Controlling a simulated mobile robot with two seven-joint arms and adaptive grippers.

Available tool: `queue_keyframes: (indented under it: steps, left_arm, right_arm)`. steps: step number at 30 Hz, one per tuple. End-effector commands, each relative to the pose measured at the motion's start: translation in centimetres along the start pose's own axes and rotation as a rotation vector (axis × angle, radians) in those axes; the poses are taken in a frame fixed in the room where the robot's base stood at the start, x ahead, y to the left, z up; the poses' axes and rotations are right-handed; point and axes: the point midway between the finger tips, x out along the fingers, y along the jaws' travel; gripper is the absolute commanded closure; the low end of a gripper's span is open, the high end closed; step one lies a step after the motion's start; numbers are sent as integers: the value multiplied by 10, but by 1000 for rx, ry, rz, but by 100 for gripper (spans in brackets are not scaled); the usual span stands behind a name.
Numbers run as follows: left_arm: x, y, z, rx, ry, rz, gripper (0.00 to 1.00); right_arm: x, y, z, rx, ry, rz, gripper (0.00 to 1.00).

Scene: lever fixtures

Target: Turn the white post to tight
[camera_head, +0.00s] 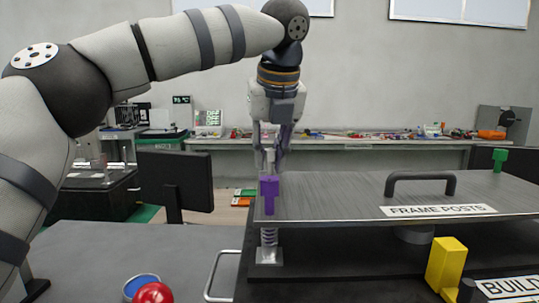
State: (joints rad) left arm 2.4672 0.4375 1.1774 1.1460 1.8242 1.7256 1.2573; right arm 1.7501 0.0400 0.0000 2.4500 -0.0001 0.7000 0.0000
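My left gripper (270,165) points straight down over the left end of the raised grey plate (330,194). Its fingertips are low, just behind the purple post (269,192) in the picture. A pale shape shows between the fingers and may be the white post, but it is too small and too covered to be sure. I cannot tell whether the fingers are closed on it. No white post shows clearly elsewhere. A green post (500,158) stands at the plate's far right. My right gripper is out of view.
The plate bears a black handle (420,177) and a "FRAME POSTS" label (438,210). A spring (268,237) stands under its left corner. A yellow block-shaped lever (446,263) is at lower right. A red ball (153,293) and a metal handle (213,277) are in front.

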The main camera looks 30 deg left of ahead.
Motion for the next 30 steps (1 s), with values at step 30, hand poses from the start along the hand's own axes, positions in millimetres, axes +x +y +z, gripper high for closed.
queue_keyframes:
  steps: [30]
  left_arm:
    - [0,0,0,571,0,-239,100]
  right_arm:
    - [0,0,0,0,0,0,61]
